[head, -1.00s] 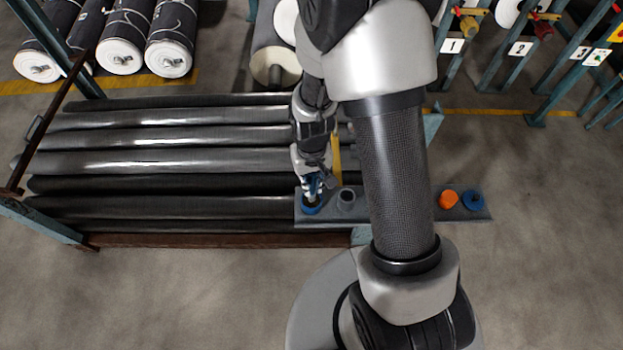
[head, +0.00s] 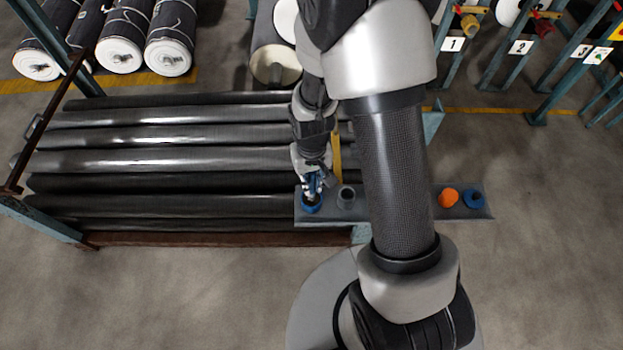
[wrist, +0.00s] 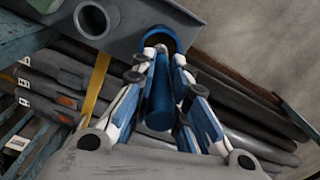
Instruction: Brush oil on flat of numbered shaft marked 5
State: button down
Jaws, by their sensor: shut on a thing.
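My gripper (head: 312,196) is at the left end of a grey shelf. In the wrist view its fingers (wrist: 160,88) are closed around a blue cylinder (wrist: 158,105), which looks like a brush handle. The far end of the cylinder meets a round blue pot (wrist: 153,38); whether its tip is inside the pot is hidden. The blue pot also shows in the head view (head: 311,208), below the fingers. I cannot make out any shaft marked 5; small labels on dark bars in the wrist view (wrist: 24,101) are unreadable.
The grey shelf (head: 328,214) also bears a grey cup (head: 346,197), an orange round item (head: 448,198) and another blue one (head: 473,198). Long dark rolls (head: 170,160) lie in a rack at left. Stands numbered 1 (head: 452,45), 2 and 3 are at upper right.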

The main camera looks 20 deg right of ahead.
jog(key=shift+s+f+b, duration=0.1)
jog(key=shift+f+b, duration=0.3)
jog(key=shift+f, duration=0.05)
dwell(1.2)
jog(key=shift+r+p, duration=2.7)
jog(key=shift+r, duration=0.9)
jog(key=shift+f, duration=0.1)
